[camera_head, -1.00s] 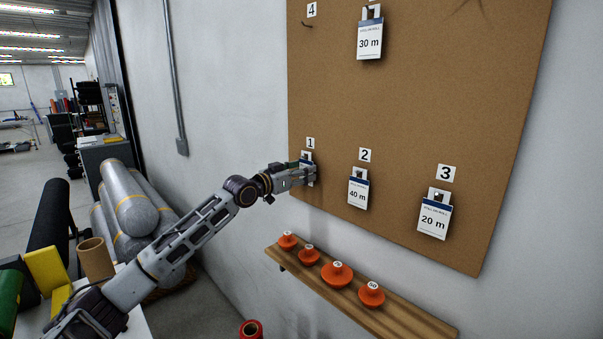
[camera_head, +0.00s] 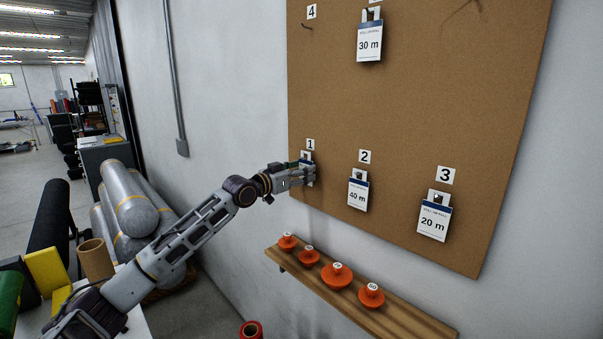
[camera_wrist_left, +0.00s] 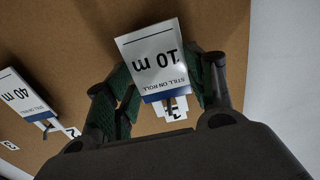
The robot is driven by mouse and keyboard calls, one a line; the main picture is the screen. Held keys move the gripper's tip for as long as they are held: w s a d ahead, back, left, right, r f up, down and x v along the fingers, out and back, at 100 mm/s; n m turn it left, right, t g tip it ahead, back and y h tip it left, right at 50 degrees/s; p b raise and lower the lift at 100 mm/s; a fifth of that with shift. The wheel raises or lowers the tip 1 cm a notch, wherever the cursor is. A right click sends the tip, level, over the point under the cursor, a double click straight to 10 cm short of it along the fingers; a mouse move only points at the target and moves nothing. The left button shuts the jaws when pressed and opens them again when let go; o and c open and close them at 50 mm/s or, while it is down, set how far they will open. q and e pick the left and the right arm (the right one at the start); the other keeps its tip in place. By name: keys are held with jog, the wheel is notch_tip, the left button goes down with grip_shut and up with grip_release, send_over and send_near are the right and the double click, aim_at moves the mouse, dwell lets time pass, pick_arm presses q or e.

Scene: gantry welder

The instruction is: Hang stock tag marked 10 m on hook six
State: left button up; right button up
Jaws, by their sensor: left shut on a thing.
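The stock tag marked 10 m (camera_wrist_left: 160,62) is white with a blue band and appears upside down in the left wrist view. It is at position 1 on the brown pegboard (camera_head: 420,110), below the label 1 (camera_head: 310,144). My left gripper (camera_head: 306,174) is shut on this tag, with green-padded fingers on either side of it in the left wrist view (camera_wrist_left: 162,84). In the head view the fingers hide most of the tag. I cannot tell whether it still rests on its hook. Hook six's label is not visible; a hook is partly cut off at the top right (camera_head: 470,4). My right gripper is out of view.
The 40 m tag (camera_head: 357,193) hangs at 2, the 20 m tag (camera_head: 433,220) at 3, and the 30 m tag (camera_head: 369,42) in the upper row. Hook 4 (camera_head: 307,26) is bare. A wooden shelf (camera_head: 410,322) with several orange knobs juts out below the board.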

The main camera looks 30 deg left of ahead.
pick_arm(q)
jog(key=shift+b+v, duration=0.45)
jog(key=shift+v, duration=0.6)
jog(key=shift+b+v, duration=0.75)
jog(key=shift+v, duration=0.35)
jog(key=shift+b+v, duration=1)
jog(key=shift+v, duration=0.2)
dwell(1.6)
